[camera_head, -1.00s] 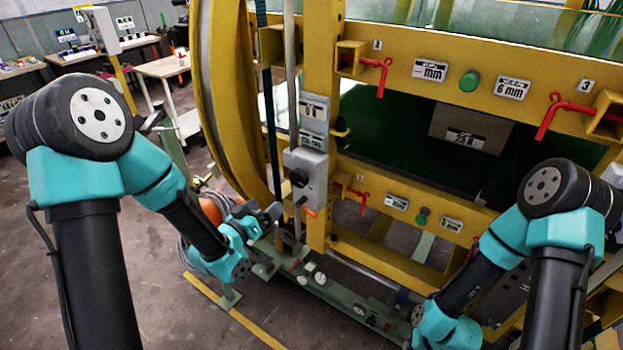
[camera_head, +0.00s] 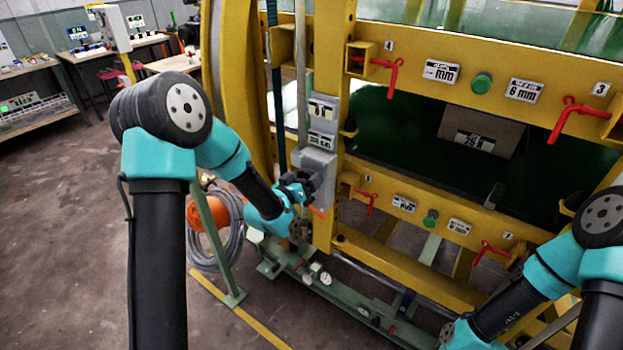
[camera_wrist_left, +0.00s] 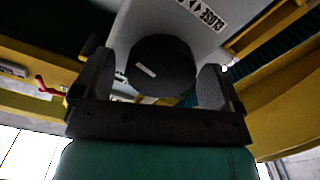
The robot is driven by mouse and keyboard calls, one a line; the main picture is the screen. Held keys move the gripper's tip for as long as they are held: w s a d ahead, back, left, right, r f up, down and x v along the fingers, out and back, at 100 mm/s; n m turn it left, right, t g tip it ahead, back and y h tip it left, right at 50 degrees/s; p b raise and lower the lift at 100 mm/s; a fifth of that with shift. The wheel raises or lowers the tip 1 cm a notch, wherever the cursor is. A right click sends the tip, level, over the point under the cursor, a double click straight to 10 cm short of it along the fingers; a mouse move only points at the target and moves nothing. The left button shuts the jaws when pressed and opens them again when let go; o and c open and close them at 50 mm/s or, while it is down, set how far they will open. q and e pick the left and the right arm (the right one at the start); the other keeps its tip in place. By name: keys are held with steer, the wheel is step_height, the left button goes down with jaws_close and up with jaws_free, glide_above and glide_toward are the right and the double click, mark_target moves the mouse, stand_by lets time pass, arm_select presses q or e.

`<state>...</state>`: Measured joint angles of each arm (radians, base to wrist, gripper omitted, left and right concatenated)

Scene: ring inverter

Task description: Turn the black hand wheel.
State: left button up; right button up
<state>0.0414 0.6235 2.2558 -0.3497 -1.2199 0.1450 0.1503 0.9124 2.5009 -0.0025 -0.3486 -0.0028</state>
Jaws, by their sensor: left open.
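The black hand wheel (camera_wrist_left: 160,66) is a round black knob with a white mark, on the face of a grey control box (camera_head: 318,163). In the left wrist view it sits between the two fingers of my left gripper (camera_wrist_left: 154,84). The fingers are open, one on each side of the wheel, with a gap visible on the right; contact on the left is hard to tell. In the head view my left gripper (camera_head: 300,187) is up against the box and hides the wheel. My right arm is at the lower right, its gripper out of the frame.
The box hangs on a yellow post (camera_head: 330,80) of a large yellow frame. Red clamp handles (camera_head: 393,72) and green buttons (camera_head: 482,83) line its beams. Open floor is at the left.

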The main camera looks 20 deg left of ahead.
arm_select(q)
steer(key=shift+w, duration=0.2)
steer(key=c, duration=0.9)
steer(key=shift+c, duration=0.2)
steer(key=shift+m, duration=0.5)
steer(key=m, duration=0.5)
steer(key=shift+s+d, duration=0.1)
steer(key=shift+d, duration=0.05)
steer(key=m, duration=0.6)
steer(key=shift+d, duration=0.1)
steer(key=shift+m, duration=0.3)
